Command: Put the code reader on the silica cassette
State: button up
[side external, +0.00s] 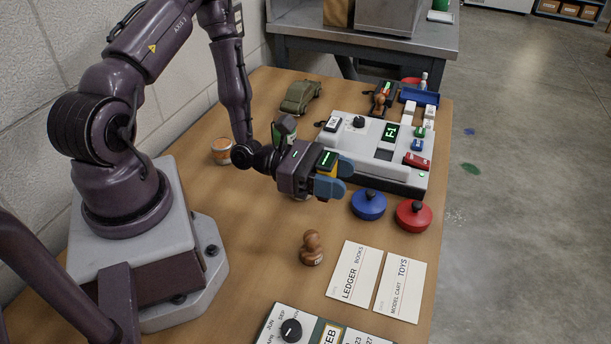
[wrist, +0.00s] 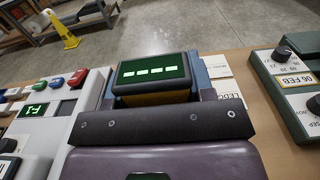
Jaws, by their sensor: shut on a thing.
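My gripper (side external: 334,180) is shut on a small yellow device with a dark top and a lit green display, which I take for the code reader (side external: 327,160). It is held above the table, in front of the white console. In the wrist view the code reader (wrist: 152,70) shows a row of green dashes, and its lower part is mostly hidden by my gripper. I cannot tell for certain which thing is the silica cassette.
The white console (side external: 350,152) stands behind, with small coloured blocks on it. A blue round pot (side external: 368,206) and a red one (side external: 413,217) are right of my gripper. A wooden stamp (side external: 311,250), two cards (side external: 355,272) and a date dial unit (side external: 300,322) lie nearer.

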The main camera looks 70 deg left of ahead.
jog(key=s+d+m+g+h, duration=0.3)
jog(key=s+m+g+h, duration=0.2)
jog(key=s+m+g, duration=0.6)
jog(key=s+a+f+m+g+y, duration=0.2)
jog(key=s+a+m+g+y, duration=0.55)
jog(key=g, duration=0.85)
jog(key=a+r+m+y, duration=0.2)
jog(key=a+m+y, duration=0.6)
jog(key=a+y, duration=0.35)
jog(key=a+r+m+y, duration=0.2)
jog(key=a+m+y, duration=0.75)
jog(key=a, duration=0.35)
jog(key=m+t+y, duration=0.5)
jog(key=t+y, duration=0.1)
jog(key=t, duration=0.1)
send_over(217, 139)
jog(key=shift+d+f, duration=0.1)
jog(key=shift+f, duration=3.1)
